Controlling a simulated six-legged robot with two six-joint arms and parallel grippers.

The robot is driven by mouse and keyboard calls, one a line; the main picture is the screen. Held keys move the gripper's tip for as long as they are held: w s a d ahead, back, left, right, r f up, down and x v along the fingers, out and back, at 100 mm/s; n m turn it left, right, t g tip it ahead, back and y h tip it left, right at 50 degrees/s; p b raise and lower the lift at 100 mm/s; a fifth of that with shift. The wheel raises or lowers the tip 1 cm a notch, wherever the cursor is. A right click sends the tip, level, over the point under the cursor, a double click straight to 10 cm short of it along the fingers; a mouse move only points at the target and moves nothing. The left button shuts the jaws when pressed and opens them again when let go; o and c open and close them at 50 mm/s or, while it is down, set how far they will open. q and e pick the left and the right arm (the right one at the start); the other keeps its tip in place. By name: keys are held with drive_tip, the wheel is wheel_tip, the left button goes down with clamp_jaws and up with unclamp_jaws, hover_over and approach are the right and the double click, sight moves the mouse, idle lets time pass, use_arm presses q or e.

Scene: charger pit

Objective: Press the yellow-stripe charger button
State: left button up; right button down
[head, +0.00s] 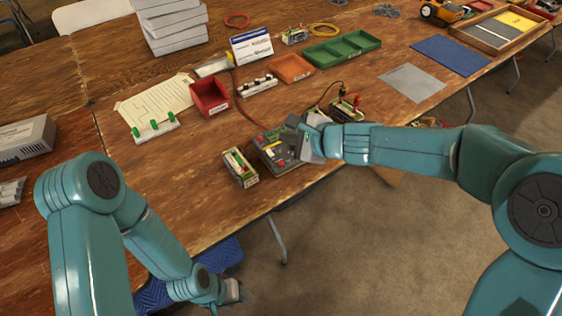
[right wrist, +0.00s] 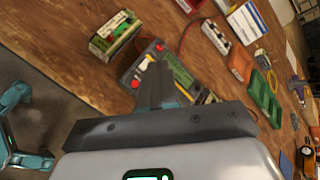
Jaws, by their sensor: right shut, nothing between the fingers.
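The dark grey charger (head: 268,158) sits at the table's front edge, partly hidden by my right gripper (head: 301,143). In the right wrist view the charger (right wrist: 132,66) shows red spots and a small yellow spot (right wrist: 150,59). I cannot make out a striped button for certain. My right gripper (right wrist: 156,70) is shut and empty, with its fingertips over the charger, close to the yellow spot. I cannot tell whether they touch. My left gripper (head: 231,290) hangs low beyond the table's front edge, away from the charger; its fingers are too unclear to read.
A boxed battery-like pack (head: 240,167) stands left of the charger, and another pack (head: 346,109) stands to its right. A red tray (head: 209,97), a white power strip (head: 257,85) and a red cable (head: 244,112) lie behind. The wood left of the charger is mostly clear.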

drive_tip(key=shift+d, duration=0.15)
drive_tip(key=b, duration=0.7)
approach(281, 163)
drive_tip(key=w+a, duration=0.2)
drive_tip(key=w+a+f, duration=0.1)
drive_tip(key=w+a, duration=0.1)
drive_tip(key=shift+a, duration=0.3)
drive_tip(key=shift+w+f, duration=0.15)
drive_tip(key=shift+f, duration=0.05)
drive_tip(key=shift+f+b, duration=0.1)
drive_tip(key=shift+b, duration=0.2)
idle(0.7)
drive_tip(key=shift+a+f+b, duration=0.1)
drive_tip(key=shift+f+b, duration=0.2)
drive_tip(key=shift+b, duration=0.05)
drive_tip(key=shift+f+b, duration=0.4)
drive_tip(key=shift+b, duration=0.05)
idle(0.5)
drive_tip(key=shift+r, duration=0.1)
drive_tip(key=shift+r+p, duration=0.6)
drive_tip(key=shift+r, duration=0.05)
